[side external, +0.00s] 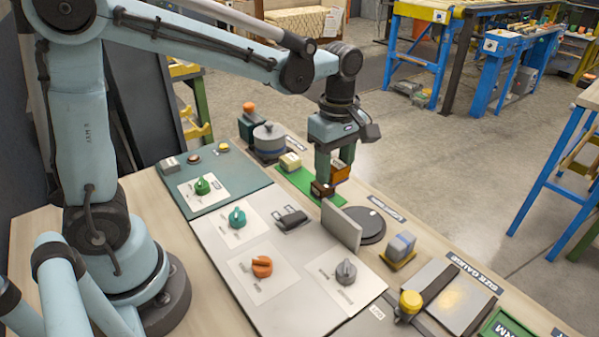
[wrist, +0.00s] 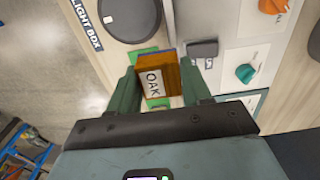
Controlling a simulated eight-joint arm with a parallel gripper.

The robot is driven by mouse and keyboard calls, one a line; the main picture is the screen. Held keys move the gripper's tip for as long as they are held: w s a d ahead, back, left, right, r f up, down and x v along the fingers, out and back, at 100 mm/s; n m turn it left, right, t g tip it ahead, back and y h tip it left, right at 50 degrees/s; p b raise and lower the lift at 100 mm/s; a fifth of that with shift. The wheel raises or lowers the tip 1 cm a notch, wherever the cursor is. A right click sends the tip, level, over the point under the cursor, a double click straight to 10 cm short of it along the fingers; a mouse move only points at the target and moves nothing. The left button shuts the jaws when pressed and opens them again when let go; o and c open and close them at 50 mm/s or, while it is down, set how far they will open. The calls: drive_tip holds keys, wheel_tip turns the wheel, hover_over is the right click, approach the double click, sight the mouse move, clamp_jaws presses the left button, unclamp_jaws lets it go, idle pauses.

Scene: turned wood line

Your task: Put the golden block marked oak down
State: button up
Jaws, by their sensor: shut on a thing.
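The golden block marked OAK (wrist: 155,82) is between the two green fingers of my gripper (wrist: 161,68) in the wrist view, with its white label facing the camera. The fingers are shut on its sides. A small dark brown piece (side external: 322,189) shows just below the near finger. I cannot tell whether the golden block touches anything beneath it.
A cream block (side external: 290,161) sits on the green strip. A grey upright plate (side external: 341,228) and a round dark disc (side external: 367,224) stand close on the right. Panels with a green knob (side external: 202,187), teal knob (side external: 237,218), orange knob (side external: 262,266) and grey knob (side external: 346,271) lie nearer.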

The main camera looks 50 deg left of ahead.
drive_tip(key=s+d+r, duration=0.1)
drive_tip(key=s+d, duration=0.3)
drive_tip(key=d, duration=0.9)
hover_over(361, 221)
wheel_tip(361, 221, down, 7)
drive_tip(key=shift+r, duration=0.1)
drive_tip(key=shift+f, duration=1.95)
drive_tip(key=shift+f, duration=0.15)
drive_tip(key=o, duration=1.1)
drive_tip(key=shift+o, duration=0.2)
